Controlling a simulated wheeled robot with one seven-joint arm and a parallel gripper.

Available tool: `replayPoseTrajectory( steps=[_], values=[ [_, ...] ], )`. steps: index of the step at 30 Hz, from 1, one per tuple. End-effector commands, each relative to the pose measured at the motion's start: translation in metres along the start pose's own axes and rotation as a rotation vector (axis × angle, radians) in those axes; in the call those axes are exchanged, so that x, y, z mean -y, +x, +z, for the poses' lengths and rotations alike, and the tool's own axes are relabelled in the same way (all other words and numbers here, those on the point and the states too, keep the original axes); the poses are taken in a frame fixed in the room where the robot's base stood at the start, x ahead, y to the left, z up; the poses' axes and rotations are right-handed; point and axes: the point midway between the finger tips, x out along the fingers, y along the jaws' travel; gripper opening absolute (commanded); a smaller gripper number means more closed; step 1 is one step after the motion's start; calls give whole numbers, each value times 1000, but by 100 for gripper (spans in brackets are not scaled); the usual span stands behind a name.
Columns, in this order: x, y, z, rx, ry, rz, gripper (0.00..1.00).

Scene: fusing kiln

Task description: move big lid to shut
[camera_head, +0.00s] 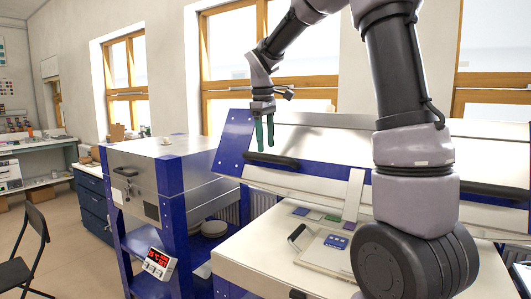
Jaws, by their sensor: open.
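The big lid (316,183) is a long white panel with blue ends, standing raised and tilted back over the open kiln (235,262). A black bar handle (272,162) runs along its left part, and another black handle (490,190) shows at right. My gripper (264,134) has green fingers that point down with a gap between them and nothing held. In the picture it is just above the left handle, over the lid's upper left. I cannot tell how far in front of the lid it is. My arm hides the middle of the lid and part of the kiln.
A closed kiln (160,171) on a blue frame stands at left. A box with a red display (158,263) is in front of it. Flat coloured pieces and a pale board (325,250) lie in the open kiln. A black chair (32,235) stands far left, beside open floor.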

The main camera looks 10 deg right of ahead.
Motion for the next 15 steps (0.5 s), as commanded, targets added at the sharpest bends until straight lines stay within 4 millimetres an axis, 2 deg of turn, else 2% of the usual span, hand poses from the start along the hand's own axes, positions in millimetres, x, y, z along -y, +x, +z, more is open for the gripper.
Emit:
replayPoseTrajectory(
  steps=[1,6,15],
  values=[
    [1,9,1,3,1,-3,62],
    [0,29,0,1,1,-1,62],
    [0,37,0,-1,1,0,62]
  ],
)
